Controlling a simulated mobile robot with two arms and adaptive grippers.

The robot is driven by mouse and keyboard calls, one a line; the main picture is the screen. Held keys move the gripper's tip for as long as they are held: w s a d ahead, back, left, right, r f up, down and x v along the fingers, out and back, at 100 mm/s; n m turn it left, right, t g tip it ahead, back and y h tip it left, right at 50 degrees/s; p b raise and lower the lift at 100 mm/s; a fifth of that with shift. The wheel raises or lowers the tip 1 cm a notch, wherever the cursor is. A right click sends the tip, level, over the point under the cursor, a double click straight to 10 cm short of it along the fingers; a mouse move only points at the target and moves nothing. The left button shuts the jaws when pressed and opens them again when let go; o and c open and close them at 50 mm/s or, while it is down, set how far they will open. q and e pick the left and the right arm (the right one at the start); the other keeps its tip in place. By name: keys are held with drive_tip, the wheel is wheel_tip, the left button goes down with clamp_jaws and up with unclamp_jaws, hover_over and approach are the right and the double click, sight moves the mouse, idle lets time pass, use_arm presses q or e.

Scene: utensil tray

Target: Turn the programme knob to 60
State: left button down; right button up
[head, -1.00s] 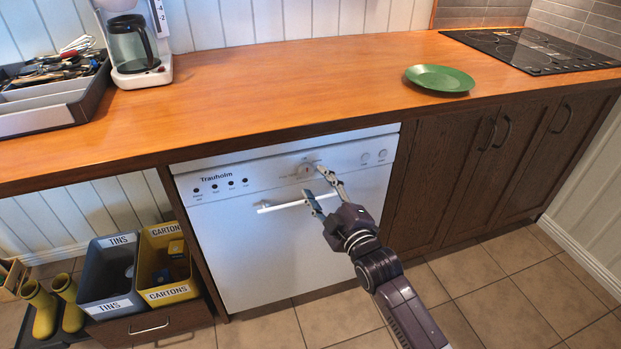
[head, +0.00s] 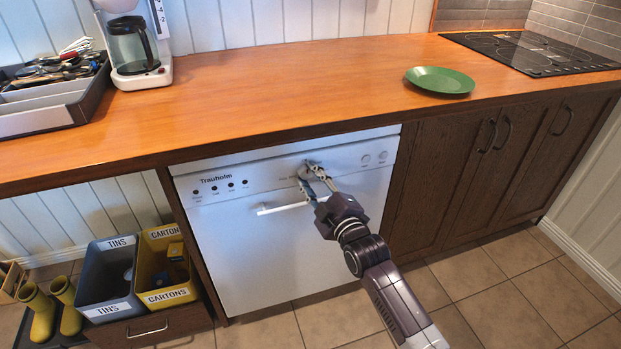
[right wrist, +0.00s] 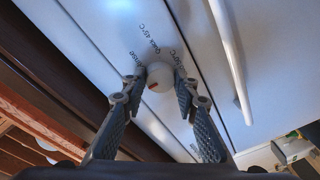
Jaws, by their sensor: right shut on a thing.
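The white dishwasher (head: 255,250), marked Trauholm, stands under the counter. Its round white programme knob (right wrist: 160,83) shows in the right wrist view, with a small orange-red mark on it. Labels around it include "Quick 45°C"; others are partly hidden. My right gripper (right wrist: 158,85) is shut on the knob, one finger on each side. In the head view the right gripper (head: 312,172) covers most of the knob. The knob's exact setting cannot be read. My left gripper is not in view.
The dishwasher's bar handle (head: 285,207) runs just below the knob and near my right gripper. A green plate (head: 440,79) lies on the wooden counter (head: 290,85). A coffee maker (head: 135,55) and utensil tray (head: 50,108) stand at left. Bins (head: 110,270) sit below.

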drive_tip(key=shift+c, duration=0.8)
drive_tip(key=shift+m, duration=0.9)
drive_tip(key=m+p, duration=0.1)
drive_tip(key=m, duration=0.1)
drive_tip(key=shift+m, duration=0.4)
drive_tip(key=m, duration=0.2)
drive_tip(key=shift+f+m+t, duration=0.1)
drive_tip(key=shift+m+t, duration=0.3)
drive_tip(key=m, duration=0.2)
drive_tip(key=shift+m, duration=0.3)
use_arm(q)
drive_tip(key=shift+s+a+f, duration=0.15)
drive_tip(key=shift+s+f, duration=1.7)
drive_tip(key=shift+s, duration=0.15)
use_arm(e)
drive_tip(key=shift+a+f+m+t, duration=0.1)
drive_tip(key=shift+m+t, duration=0.2)
drive_tip(key=shift+m, duration=1)
drive_tip(key=shift+h, duration=0.4)
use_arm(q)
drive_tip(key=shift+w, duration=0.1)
